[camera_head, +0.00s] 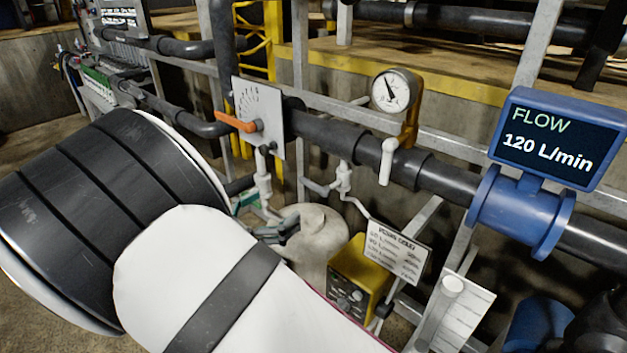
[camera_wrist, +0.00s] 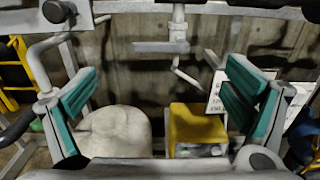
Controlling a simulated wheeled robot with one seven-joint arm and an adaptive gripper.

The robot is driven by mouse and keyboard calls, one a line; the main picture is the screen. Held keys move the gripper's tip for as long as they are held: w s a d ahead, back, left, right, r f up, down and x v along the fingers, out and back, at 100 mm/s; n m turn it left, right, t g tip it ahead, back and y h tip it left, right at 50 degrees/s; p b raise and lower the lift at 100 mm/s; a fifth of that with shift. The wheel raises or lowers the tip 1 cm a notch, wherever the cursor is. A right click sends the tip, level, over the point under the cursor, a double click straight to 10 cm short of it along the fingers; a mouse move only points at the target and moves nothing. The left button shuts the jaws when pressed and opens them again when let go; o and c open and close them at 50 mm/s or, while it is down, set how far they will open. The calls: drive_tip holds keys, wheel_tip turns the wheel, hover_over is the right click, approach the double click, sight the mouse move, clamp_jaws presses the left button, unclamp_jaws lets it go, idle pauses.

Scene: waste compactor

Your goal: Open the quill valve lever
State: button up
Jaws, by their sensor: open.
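A small grey-white lever (camera_head: 317,187) sits on a thin white pipe fitting (camera_head: 344,178) below the large dark pipe; I take it as the quill valve lever. In the wrist view the lever (camera_wrist: 160,47) lies level, crosswise to the vertical pipe (camera_wrist: 178,20). My gripper (camera_head: 265,217) is beside and below it, partly hidden by my arm in the head view. In the wrist view my gripper (camera_wrist: 160,76) has its two teal-padded fingers wide apart with nothing between them. The lever appears beyond and above the fingertips, apart from them.
A pale tank (camera_head: 318,238) and a yellow pump box (camera_head: 357,277) stand below the fitting. An orange lever (camera_head: 236,122) on a scale plate, a white handle (camera_head: 387,162), a gauge (camera_head: 394,91) and a blue flow meter (camera_head: 520,208) line the dark pipe. A sign (camera_head: 396,252) hangs at right.

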sight(312, 184)
drive_tip(key=x, duration=1.2)
drive_tip(key=shift+w+d+p, duration=0.1)
drive_tip(key=shift+d+p, duration=0.1)
drive_tip(key=shift+p, duration=0.1)
drive_tip(key=c, duration=1.7)
